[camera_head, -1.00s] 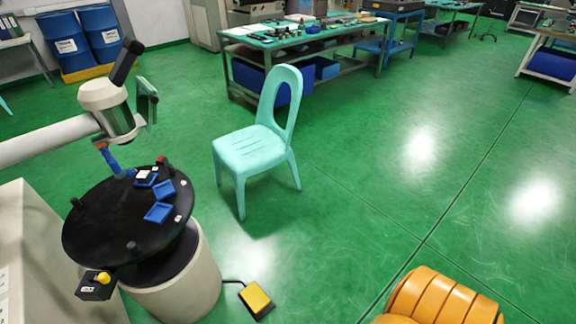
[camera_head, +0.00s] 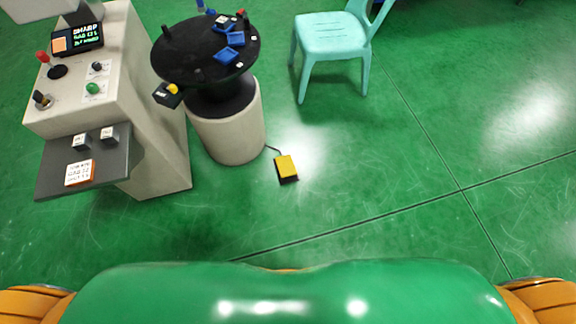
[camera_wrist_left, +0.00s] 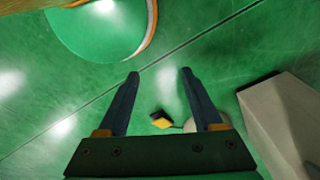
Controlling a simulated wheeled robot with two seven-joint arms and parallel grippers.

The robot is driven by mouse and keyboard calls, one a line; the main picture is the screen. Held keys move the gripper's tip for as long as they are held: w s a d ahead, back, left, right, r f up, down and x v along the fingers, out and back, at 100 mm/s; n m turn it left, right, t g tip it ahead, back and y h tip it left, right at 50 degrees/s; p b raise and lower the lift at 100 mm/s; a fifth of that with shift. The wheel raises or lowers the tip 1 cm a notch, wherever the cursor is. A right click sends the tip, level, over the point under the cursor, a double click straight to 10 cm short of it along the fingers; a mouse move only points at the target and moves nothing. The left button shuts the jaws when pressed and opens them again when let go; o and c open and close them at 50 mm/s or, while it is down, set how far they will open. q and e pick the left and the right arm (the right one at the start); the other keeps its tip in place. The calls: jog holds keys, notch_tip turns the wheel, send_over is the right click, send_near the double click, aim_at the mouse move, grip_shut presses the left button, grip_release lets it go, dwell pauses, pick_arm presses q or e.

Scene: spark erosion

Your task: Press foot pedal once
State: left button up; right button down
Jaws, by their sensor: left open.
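The foot pedal (camera_head: 287,168) is a small yellow and black block on the green floor, with a dark cable running to the round pedestal. It stands just right of the pedestal in the head view. In the left wrist view the pedal (camera_wrist_left: 161,120) appears small and distant between the fingers. My left gripper (camera_wrist_left: 160,72) is open and empty, well away from the pedal. Neither gripper shows in the head view.
A round black table (camera_head: 205,55) on a pale pedestal (camera_head: 235,130) holds blue trays. A control cabinet (camera_head: 155,120) with a dark shelf (camera_head: 60,160) stands left. A turquoise chair (camera_head: 332,38) stands behind. The floor right of the pedal is clear.

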pick_arm(q)
jog(key=shift+s+r, duration=0.1)
jog(key=shift+s, duration=0.15)
